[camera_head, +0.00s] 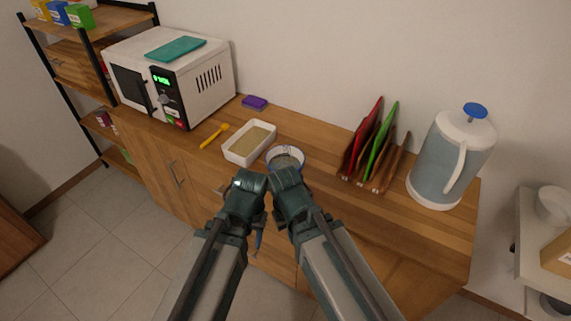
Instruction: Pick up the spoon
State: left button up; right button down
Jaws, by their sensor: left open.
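A yellow spoon (215,135) lies on the wooden counter, between the microwave and a white rectangular dish. My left gripper (249,182) is near the counter's front edge, to the right of the spoon and nearer to me, apart from it. It is open and I see nothing held in it. My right gripper (286,179) is close beside the left one, in front of the round bowl; its jaws are too small and dark to read.
The white dish (249,143) holds a tan fill. A round bowl (286,158) stands right of it. A microwave (170,77) with a teal cloth is at left, a purple sponge (254,102) behind. A cutting-board rack (372,147) and water jug (451,157) stand at right.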

aim_at(224, 127)
jog(key=i+j+z, duration=0.2)
jog(key=j, duration=0.25)
jog(key=i+j+z, duration=0.25)
jog(key=j, duration=0.2)
jog(key=j+z, duration=0.2)
jog(key=j, duration=0.25)
jog(key=i+j+z, duration=0.25)
jog(key=j, duration=0.3)
jog(key=j+z, duration=0.2)
jog(key=j, duration=0.3)
